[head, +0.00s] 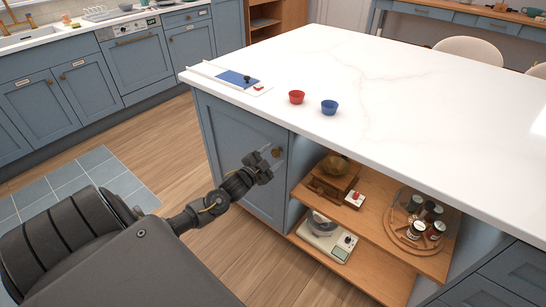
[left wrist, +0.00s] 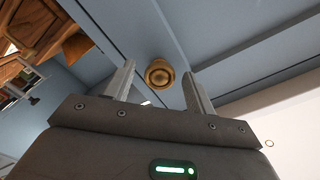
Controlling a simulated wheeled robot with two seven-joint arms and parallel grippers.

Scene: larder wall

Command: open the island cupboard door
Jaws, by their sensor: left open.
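The island cupboard door (head: 236,150) is a blue-grey panel at the island's left end and looks shut. Its round brass knob (head: 277,152) sits near the door's upper right edge. My left gripper (head: 268,158) is in front of the door, close to the knob. In the left wrist view the knob (left wrist: 159,73) appears between and beyond the two open fingers (left wrist: 158,85). The jaws are apart and hold nothing. I cannot tell whether a finger touches the knob. My right gripper is not in view.
Open shelves (head: 385,235) with jars and a scale stand right of the door. Wooden floor (head: 150,150) lies free to the left.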

